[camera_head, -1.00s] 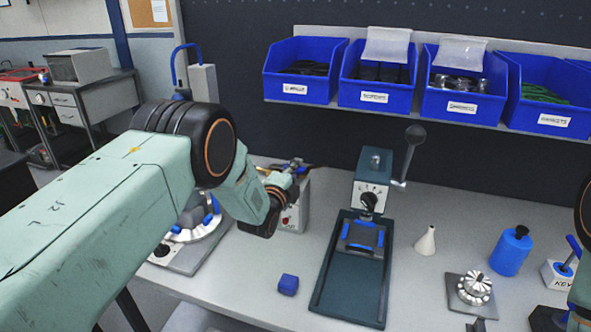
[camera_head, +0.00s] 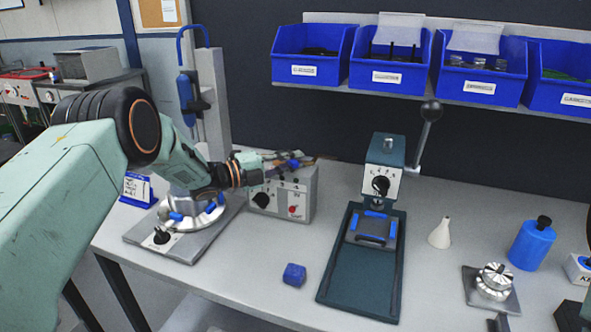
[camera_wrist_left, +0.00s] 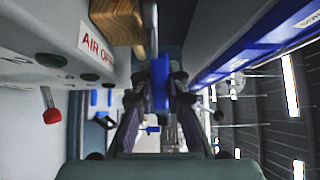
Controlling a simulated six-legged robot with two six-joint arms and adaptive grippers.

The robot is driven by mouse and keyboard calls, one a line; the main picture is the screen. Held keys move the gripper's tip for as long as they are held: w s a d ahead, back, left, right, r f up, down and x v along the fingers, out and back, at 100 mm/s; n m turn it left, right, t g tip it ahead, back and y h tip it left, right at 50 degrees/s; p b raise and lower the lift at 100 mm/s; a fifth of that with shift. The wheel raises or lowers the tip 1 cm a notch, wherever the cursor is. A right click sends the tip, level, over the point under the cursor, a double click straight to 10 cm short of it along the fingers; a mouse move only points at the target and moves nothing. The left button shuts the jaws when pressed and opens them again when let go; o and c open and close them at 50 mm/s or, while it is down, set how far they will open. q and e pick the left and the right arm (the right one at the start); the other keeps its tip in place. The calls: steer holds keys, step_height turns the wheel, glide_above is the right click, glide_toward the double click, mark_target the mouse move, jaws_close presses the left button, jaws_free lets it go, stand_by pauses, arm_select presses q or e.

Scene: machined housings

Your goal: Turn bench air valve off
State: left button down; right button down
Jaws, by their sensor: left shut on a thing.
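A grey control box (camera_head: 312,200) with a black knob and a red button stands on the bench. My left gripper (camera_head: 287,163) reaches in from the left, at the top of this box. In the left wrist view, my left gripper (camera_wrist_left: 160,98) is shut on a blue handle (camera_wrist_left: 160,82), one finger on each side. A panel marked "AIR OFF" (camera_wrist_left: 97,42) is close by on the left there, with a red-tipped lever (camera_wrist_left: 52,116) below it. The valve body behind the fingers is mostly hidden.
A round fixture with blue clamps (camera_head: 190,216) sits under my left forearm. A wooden handle (camera_wrist_left: 146,40) is close to the fingers. A blue block (camera_head: 294,274), a green press (camera_head: 360,275) and a white cone (camera_head: 440,232) stand rightward. Blue bins (camera_head: 390,80) hang above.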

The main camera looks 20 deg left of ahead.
arm_select(q)
steer(key=shift+s+a+f+m+g+h+b, duration=0.1)
steer(key=shift+s+a+m+g+h+b, duration=0.1)
steer(key=shift+m+g+h+b, duration=0.3)
steer(key=shift+s+a+f+m+g+h+b, duration=0.15)
steer(key=shift+m+g+h+b, duration=0.25)
steer(key=shift+g+b, duration=0.2)
steer(key=shift+r, duration=0.15)
steer(key=c, duration=1.6)
jaws_free()
steer(key=shift+r, duration=0.1)
